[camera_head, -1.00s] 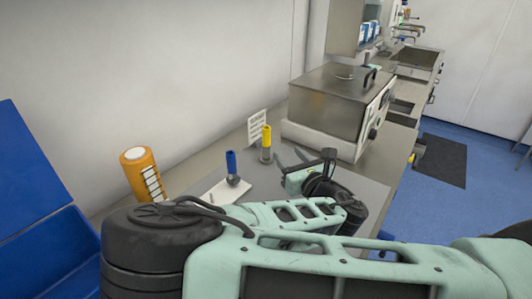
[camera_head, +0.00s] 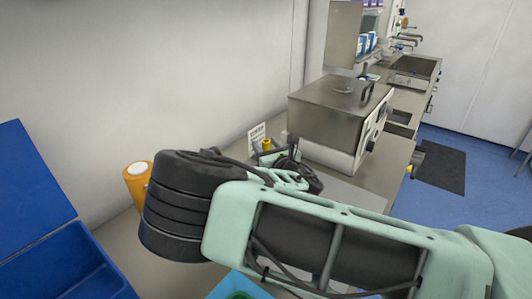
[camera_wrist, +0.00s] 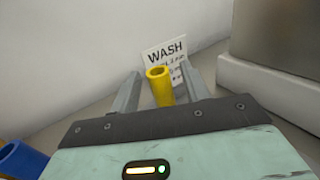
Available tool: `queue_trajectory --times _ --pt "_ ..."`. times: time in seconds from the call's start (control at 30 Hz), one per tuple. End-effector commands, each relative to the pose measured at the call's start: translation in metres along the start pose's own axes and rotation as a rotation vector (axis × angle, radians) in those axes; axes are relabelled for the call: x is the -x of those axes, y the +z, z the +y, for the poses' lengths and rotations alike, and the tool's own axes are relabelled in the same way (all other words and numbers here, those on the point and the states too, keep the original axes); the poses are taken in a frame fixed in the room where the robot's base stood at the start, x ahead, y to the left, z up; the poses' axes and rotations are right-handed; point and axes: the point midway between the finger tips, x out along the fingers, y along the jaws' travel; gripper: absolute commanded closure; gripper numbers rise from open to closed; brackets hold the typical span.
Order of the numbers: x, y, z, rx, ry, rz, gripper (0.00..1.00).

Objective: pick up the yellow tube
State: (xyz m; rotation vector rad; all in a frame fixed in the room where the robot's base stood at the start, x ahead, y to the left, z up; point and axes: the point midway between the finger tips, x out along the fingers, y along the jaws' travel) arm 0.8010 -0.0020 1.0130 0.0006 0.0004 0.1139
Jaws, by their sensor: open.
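The yellow tube (camera_wrist: 161,88) stands upright in the wrist view, its open top towards the camera. My gripper (camera_wrist: 160,92) is open, with one grey finger on each side of the tube; I cannot tell whether either finger touches it. The tube's lower part is hidden behind the gripper body. In the head view only the top of the yellow tube (camera_head: 266,145) shows, above my arm.
A blue tube (camera_wrist: 20,160) is at the lower left in the wrist view. A WASH sign (camera_wrist: 168,52) leans by the wall behind the yellow tube. A steel box (camera_head: 340,110) stands to the right. An orange container (camera_head: 137,184) is at the left.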

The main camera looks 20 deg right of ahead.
Motion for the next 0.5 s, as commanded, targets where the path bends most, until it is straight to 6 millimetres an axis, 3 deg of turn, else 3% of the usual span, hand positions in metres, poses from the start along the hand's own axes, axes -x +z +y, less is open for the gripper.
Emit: queue_trajectory --times 0.3,0.47,0.5 --pt "-0.0061 -0.0006 -0.0001 0.001 0.0 0.0 0.54" --pt "-0.0059 -0.0006 0.0 0.001 0.0 0.0 0.99" --pt "-0.0059 -0.0005 0.0 0.001 0.0 0.0 1.0"
